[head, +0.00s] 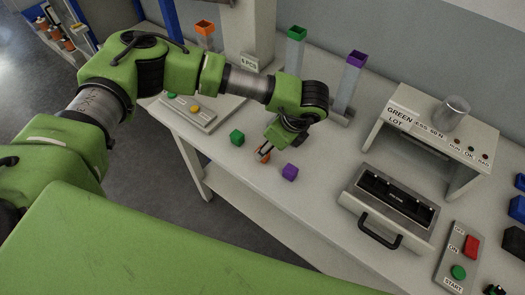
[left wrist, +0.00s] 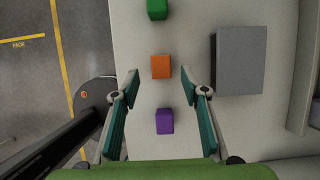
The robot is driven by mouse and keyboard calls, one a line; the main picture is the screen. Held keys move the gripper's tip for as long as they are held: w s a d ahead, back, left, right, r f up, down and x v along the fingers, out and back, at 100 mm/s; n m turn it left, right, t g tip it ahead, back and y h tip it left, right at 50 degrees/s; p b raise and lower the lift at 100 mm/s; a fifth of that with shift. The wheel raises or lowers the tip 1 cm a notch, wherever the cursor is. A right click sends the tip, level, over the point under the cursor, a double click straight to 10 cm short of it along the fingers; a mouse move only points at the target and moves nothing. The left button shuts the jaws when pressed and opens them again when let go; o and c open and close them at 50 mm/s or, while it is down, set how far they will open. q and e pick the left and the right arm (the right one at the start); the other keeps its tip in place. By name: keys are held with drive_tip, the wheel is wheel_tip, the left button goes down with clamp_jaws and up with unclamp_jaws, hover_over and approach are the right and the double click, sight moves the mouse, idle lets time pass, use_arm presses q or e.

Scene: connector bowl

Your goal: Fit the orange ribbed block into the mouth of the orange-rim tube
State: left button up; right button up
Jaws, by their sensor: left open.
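The orange block (head: 264,154) is on the white table, partly hidden by my left gripper (head: 263,153) in the head view. In the left wrist view the orange block (left wrist: 161,66) shows whole, between and slightly beyond the fingertips of my open left gripper (left wrist: 160,74). The fingers point down around it with gaps on both sides; I cannot tell how high they are above the table. The orange-rim tube (head: 205,33) stands upright at the back left, its lower part hidden by my left arm. My right gripper is not in view.
A green block (head: 237,137) and a purple block (head: 290,172) lie on either side of the orange block. The green-rim tube (head: 296,52) and purple-rim tube (head: 350,78) stand behind. A handled case (head: 350,204) and a white stand (head: 425,125) are to the right.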

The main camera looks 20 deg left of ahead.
use_arm(q)
drive_tip(key=shift+w+a+f+p, duration=0.1)
drive_tip(key=shift+a+f+p, duration=0.15)
drive_tip(key=shift+f+p, duration=0.25)
drive_tip(key=p+x, duration=0.2)
drive_tip(key=x, duration=0.1)
drive_tip(key=shift+w+a+f, duration=0.2)
drive_tip(key=shift+f, duration=0.35)
drive_tip(key=shift+c, duration=0.4)
drive_tip(key=c, duration=1)
